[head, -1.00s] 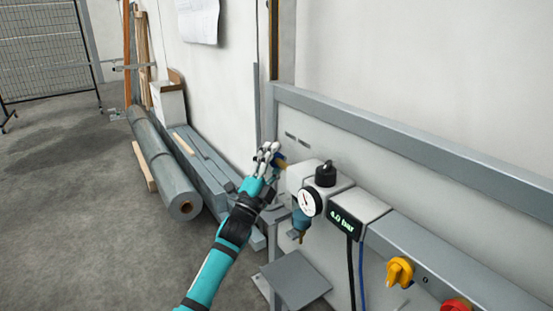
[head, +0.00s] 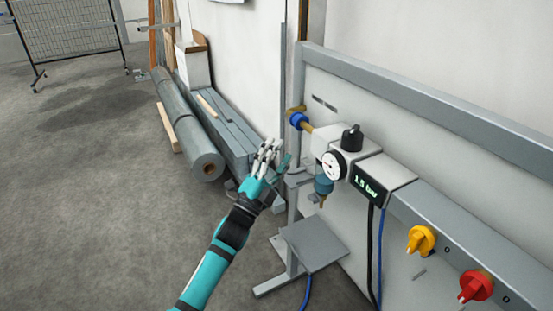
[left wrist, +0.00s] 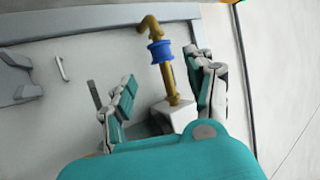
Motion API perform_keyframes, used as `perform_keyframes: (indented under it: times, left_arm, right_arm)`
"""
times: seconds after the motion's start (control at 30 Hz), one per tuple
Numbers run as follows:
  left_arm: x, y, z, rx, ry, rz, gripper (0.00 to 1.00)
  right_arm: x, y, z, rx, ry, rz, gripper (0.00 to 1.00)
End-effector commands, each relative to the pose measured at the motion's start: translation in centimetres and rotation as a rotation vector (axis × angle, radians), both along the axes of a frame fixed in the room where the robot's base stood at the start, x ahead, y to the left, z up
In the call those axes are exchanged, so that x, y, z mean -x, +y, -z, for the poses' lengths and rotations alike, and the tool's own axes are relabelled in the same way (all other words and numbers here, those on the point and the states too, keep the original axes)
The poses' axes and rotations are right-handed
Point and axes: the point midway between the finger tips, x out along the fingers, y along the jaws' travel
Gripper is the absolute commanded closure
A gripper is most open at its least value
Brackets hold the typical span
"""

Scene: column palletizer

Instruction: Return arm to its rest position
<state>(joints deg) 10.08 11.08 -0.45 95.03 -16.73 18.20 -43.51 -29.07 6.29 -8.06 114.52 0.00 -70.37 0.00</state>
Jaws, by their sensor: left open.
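My left gripper (head: 266,158) is open and empty, left of the air unit with the round gauge (head: 334,165). In the head view a gap shows between it and the brass pipe (head: 306,126) with a blue collar (head: 297,120). In the left wrist view the open fingers (left wrist: 160,92) stand either side of the brass pipe (left wrist: 170,80), which lies beyond them with its blue collar (left wrist: 160,51). The display (head: 368,187) reads 1.5 bar. My right gripper is not in view.
A yellow knob (head: 421,240) and a red knob (head: 474,287) sit on the machine panel at right. A small grey plate (head: 313,244) stands below the unit. Grey rolls (head: 190,135) and bars lie along the wall. The floor at left is clear.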

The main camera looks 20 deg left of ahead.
Motion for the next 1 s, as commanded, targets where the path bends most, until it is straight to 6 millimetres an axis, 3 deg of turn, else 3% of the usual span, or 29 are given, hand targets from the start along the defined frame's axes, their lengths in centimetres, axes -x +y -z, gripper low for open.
perform_keyframes:
  times: [0.2, 0.7, 0.77, 0.87, 1.0]
  left_arm:
    - [1.1, 0.2, 0.6, 0.0, -0.001, 0.0, 0.45]
    - [1.1, 0.2, 1.3, 0.015, 0.025, 0.0, 0.45]
    - [1.1, 0.3, 2.8, 0.048, 0.082, -0.002, 0.45]
    - [1.6, 0.5, 7.6, 0.157, 0.262, -0.013, 0.45]
    - [4.7, 0.4, 17.2, 0.384, 0.618, -0.061, 0.45]
  right_arm:
    - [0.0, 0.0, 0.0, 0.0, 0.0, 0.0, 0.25]
    - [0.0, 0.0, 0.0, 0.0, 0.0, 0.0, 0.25]
    - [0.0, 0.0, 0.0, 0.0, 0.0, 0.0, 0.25]
    - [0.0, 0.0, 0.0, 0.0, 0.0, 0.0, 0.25]
    - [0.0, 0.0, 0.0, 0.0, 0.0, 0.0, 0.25]
